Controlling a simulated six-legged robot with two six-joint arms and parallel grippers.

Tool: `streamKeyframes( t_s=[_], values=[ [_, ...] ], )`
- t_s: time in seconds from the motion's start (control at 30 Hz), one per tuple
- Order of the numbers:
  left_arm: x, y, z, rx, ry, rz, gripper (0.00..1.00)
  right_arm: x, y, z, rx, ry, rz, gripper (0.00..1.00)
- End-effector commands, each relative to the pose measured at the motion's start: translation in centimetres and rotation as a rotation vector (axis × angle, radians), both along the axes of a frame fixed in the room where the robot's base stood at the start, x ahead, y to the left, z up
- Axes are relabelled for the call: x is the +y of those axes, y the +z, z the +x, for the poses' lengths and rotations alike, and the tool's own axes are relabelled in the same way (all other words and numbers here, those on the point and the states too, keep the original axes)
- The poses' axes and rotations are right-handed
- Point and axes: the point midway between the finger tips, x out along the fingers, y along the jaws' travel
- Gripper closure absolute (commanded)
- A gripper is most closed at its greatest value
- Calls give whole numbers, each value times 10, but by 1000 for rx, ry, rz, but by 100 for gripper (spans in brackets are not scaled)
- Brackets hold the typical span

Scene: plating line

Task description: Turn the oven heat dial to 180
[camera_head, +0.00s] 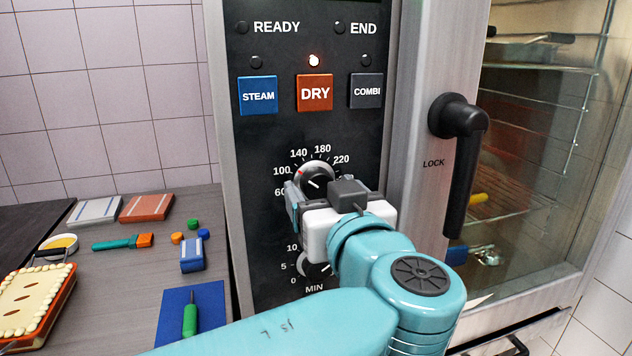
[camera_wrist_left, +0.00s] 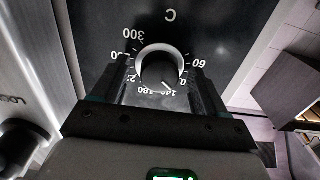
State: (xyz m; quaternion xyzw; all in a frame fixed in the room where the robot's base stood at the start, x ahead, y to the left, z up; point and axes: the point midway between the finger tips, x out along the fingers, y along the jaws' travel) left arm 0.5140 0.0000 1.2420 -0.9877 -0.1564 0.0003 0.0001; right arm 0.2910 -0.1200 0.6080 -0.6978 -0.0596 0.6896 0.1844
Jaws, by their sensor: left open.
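The heat dial (camera_head: 316,176) is a round knob with a pale rim on the black oven panel, partly hidden by my gripper in the head view. It also shows in the left wrist view (camera_wrist_left: 160,70), upside down, inside a ring of numbers from 60 to 300. Its white mark seems to point between 100 and 140. My left gripper (camera_head: 328,187) is right at the dial, open, with one finger on each side of the knob in the left wrist view. I cannot tell whether the fingers touch it. My right gripper is not in view.
A minutes dial (camera_head: 312,266) sits just below, partly covered by my arm. STEAM (camera_head: 258,95), lit DRY (camera_head: 314,93) and COMBI (camera_head: 366,91) buttons are above. The black door handle (camera_head: 461,150) juts out at right. A counter (camera_head: 115,290) with several small items stands at left.

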Motion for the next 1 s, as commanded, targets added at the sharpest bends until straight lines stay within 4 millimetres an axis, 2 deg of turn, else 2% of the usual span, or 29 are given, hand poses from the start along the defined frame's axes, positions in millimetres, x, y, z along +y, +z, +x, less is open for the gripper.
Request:
streamKeyframes(
  t_s=[0.47,0.63,1.0],
  values=[
    [-3,0,-2,0,0,0,27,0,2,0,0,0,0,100],
    [-2,0,-2,0,0,0,82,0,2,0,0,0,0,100],
    [-1,-1,0,14,0,43,83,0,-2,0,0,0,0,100]
  ],
)
